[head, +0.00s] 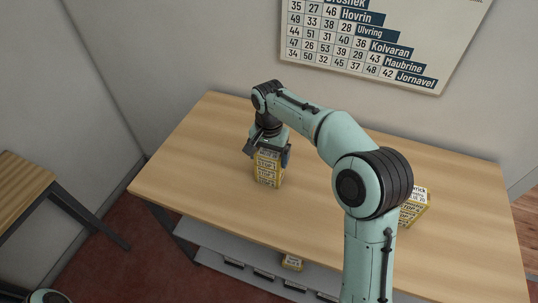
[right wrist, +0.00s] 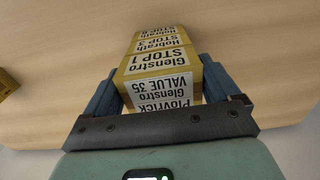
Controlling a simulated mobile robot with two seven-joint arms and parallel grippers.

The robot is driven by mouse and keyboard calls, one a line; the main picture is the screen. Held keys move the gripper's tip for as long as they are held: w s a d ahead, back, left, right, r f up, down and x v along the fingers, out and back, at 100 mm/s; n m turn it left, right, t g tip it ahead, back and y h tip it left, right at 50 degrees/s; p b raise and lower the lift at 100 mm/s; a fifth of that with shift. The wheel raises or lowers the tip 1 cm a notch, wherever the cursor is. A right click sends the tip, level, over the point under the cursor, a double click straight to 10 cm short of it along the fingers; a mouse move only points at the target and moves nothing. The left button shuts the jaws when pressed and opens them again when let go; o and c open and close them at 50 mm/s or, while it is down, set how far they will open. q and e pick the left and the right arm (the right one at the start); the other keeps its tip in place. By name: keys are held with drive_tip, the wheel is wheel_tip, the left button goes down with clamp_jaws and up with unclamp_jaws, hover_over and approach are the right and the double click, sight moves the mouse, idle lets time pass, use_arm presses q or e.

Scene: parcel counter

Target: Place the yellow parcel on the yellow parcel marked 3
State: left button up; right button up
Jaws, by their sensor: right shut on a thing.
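My right gripper (head: 268,150) is shut on a yellow parcel with white labels (head: 268,160), over the left half of the table. In the right wrist view the fingers (right wrist: 160,95) stand on either side of this parcel (right wrist: 160,88); its labels read Glenstro, STOP 1 and VALUE 35. Directly below it is another yellow parcel (head: 267,179), also in the right wrist view (right wrist: 158,42), labelled Hobrath and apparently STOP 3. The two look lined up one above the other; I cannot tell whether they touch. My left gripper is not in view.
Another yellow parcel (head: 413,207) stands on the table (head: 215,150) at the right, partly hidden by my right arm. The table's left side is clear. A chart (head: 385,40) hangs on the wall.

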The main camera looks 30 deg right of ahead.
sight(269, 153)
drive_tip(key=shift+w+f, duration=0.1)
drive_tip(key=shift+f, duration=0.05)
drive_tip(key=o, duration=0.9)
drive_tip(key=shift+c, duration=0.2)
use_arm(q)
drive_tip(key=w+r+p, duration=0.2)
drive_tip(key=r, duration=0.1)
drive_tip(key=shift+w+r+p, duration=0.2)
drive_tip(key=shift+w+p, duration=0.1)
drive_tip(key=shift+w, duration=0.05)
use_arm(e)
wheel_tip(269, 153, up, 12)
drive_tip(key=shift+r, duration=0.2)
